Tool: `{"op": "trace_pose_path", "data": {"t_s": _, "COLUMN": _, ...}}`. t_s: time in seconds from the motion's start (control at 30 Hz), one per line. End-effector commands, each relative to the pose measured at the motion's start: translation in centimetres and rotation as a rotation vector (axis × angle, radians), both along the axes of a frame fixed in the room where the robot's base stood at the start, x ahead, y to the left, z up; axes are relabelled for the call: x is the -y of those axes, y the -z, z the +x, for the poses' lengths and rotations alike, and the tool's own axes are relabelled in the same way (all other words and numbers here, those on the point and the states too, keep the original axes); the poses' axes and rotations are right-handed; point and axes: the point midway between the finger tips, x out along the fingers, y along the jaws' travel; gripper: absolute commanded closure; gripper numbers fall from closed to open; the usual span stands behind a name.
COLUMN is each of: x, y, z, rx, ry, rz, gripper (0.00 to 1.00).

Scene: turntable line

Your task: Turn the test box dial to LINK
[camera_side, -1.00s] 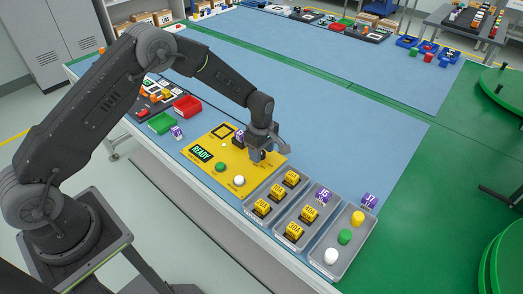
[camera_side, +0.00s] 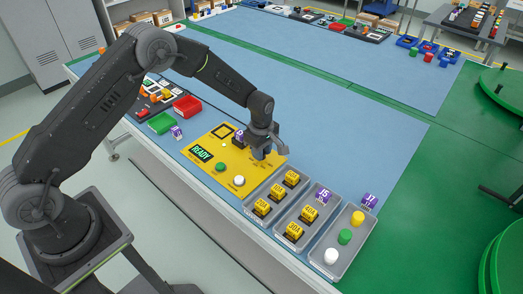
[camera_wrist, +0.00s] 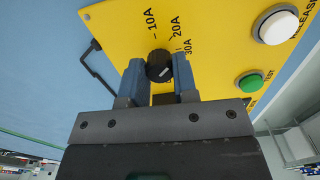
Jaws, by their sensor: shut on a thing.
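The test box (camera_side: 213,168) is a yellow panel on the blue table, with a READY display. In the wrist view its panel (camera_wrist: 225,50) carries the labels 10A, 20A and 30A beside the dial (camera_wrist: 159,64). The dial is a round black knob with a short white mark at its lower right side. My gripper (camera_wrist: 160,72) is shut on the dial, one finger on each side. In the side view my gripper (camera_side: 261,153) covers the dial. I cannot read a LINK label; the panel below the dial is hidden by my gripper.
On the panel are a green TEST button (camera_wrist: 250,82) and a white RELEASE button (camera_wrist: 277,25). Grey trays (camera_side: 345,252) with yellow blocks and coloured pegs stand close in front of the box. Red (camera_side: 187,107) and green (camera_side: 162,123) bins are to the left.

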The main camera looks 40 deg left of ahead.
Motion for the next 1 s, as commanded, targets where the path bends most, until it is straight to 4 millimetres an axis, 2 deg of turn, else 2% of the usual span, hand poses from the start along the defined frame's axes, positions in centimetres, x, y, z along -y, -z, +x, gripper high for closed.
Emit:
{"op": "trace_pose_path", "data": {"t_s": 0.27, "x": 0.02, "y": -0.03, "z": 0.02, "rx": 0.000, "ry": 0.185, "rz": 0.000, "gripper": 0.97}}
{"op": "trace_pose_path", "data": {"t_s": 1.0, "x": 0.04, "y": -0.04, "z": 0.01, "rx": 0.000, "ry": 0.886, "rz": 0.001, "gripper": 0.97}}
